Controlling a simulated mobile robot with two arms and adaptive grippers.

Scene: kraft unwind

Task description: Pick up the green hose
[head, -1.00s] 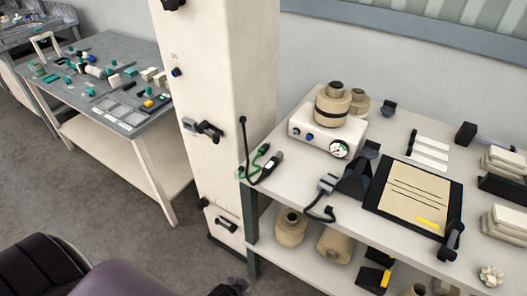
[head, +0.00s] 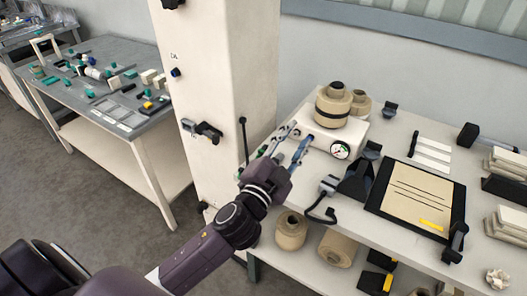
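The green hose (head: 262,151) lies at the left end of the white workbench, beside the tall cream column. Only small green bits of it show, because my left gripper and wrist cover most of it. My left gripper (head: 302,132) is over this corner, with its two blue-grey fingers spread apart and nothing visible between them. I cannot tell whether the fingers touch the hose. My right gripper is not in view.
A white box with a gauge (head: 340,150) carries a brown roll (head: 332,105) just behind the fingers. A black holder (head: 357,182) and a clipboard (head: 415,197) lie to the right. The cream column (head: 190,95) stands close on the left.

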